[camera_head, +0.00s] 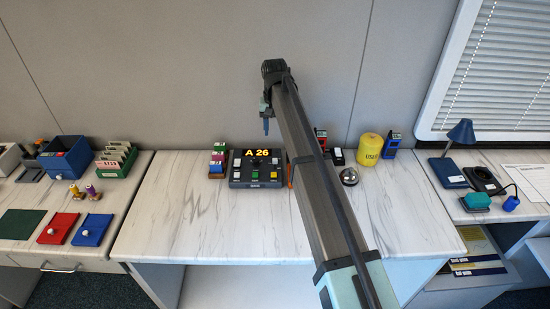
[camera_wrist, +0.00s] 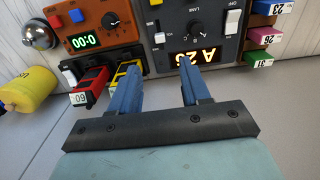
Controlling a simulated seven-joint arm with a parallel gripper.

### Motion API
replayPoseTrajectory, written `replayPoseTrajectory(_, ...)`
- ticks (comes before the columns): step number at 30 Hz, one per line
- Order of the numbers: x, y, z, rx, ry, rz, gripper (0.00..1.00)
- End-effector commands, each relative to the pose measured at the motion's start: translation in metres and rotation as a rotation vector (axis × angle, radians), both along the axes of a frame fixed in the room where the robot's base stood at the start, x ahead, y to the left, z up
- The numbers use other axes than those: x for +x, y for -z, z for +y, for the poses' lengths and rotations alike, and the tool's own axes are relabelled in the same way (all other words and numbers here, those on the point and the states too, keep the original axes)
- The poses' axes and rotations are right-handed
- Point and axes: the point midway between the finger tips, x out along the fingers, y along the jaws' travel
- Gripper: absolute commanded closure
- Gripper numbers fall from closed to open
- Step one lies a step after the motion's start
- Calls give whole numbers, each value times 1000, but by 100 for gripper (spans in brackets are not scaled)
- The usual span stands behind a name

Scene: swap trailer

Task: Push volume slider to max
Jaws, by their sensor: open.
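A dark grey console (camera_head: 243,182) with a lit "A 26" display (camera_head: 257,153) stands on the middle desk. It also shows upside down at the top of the wrist view (camera_wrist: 215,33), with a round knob, a white rocker-like control (camera_wrist: 232,21) and a small white control (camera_wrist: 160,38). I cannot tell for sure which control is the volume slider; the small labels are hard to read. My gripper (camera_wrist: 157,72) is open and empty, its two blue fingers apart. In the head view my gripper (camera_head: 266,126) appears above the console's back edge, apart from it.
An orange box (camera_wrist: 103,30) with a timer display stands beside the console, mostly behind my arm in the head view. A silver bell (camera_head: 349,176), a yellow cylinder (camera_head: 369,150) and coloured numbered blocks (camera_head: 217,160) stand near. The desk front (camera_head: 200,220) is clear.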

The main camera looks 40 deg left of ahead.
Motion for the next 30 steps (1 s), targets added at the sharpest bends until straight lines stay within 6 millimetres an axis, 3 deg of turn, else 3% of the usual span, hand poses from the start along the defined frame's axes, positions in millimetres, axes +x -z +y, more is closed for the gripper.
replayPoseTrajectory(18, 0, 100, -1, 0, 1, 1, 53)
replayPoseTrajectory(24, 0, 122, -1, 1, 1, 1, 53)
replayPoseTrajectory(30, 1, 131, -1, 1, 1, 1, 53)
